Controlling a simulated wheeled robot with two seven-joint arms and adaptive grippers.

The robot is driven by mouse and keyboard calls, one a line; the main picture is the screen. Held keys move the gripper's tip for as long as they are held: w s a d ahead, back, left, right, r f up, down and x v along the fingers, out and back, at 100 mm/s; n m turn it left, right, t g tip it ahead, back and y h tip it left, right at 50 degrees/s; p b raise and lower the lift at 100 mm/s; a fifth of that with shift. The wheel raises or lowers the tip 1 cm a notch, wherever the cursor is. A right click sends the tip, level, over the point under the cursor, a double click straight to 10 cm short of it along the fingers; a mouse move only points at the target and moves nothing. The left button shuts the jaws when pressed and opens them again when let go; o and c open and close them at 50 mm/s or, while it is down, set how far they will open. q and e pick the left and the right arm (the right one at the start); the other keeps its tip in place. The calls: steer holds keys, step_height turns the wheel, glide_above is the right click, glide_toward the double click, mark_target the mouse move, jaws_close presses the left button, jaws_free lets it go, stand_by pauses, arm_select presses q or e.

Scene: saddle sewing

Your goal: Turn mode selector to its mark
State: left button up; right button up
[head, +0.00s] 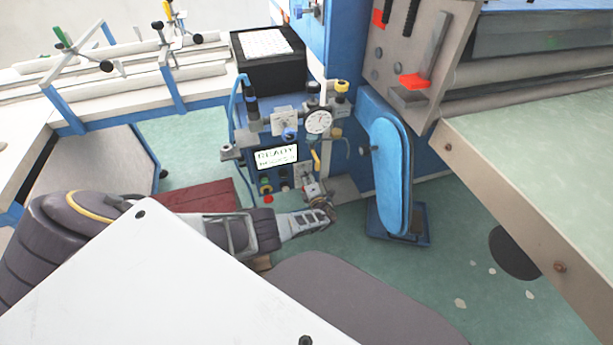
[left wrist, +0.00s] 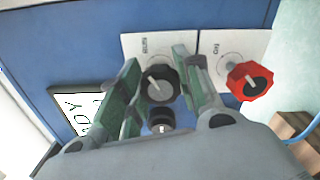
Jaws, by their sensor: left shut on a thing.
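The mode selector appears to be the black knob with a white pointer line (left wrist: 160,84) in the left wrist view, in front of a white label plate (left wrist: 146,46). Its pointer line leans to the upper left in that view; I cannot make out the mark. My left gripper (left wrist: 162,88) has one finger on each side of this knob and is shut on it. In the head view my left gripper (head: 318,198) reaches the lower right of the blue control panel (head: 246,150), and the knob is hard to make out there. My right gripper is not in view.
A red knob (left wrist: 249,82) sits close to the right finger. A smaller black knob (left wrist: 161,120) is just below the held one. A READY display (head: 276,157) and a dial gauge (head: 318,121) are on the panel. A blue padded upright (head: 391,175) stands to the right.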

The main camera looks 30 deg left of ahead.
arm_select(q)
steer(key=o, duration=1)
steer(key=shift+o, duration=0.2)
steer(key=shift+d, duration=0.1)
steer(key=v, duration=1.2)
stand_by(0.7)
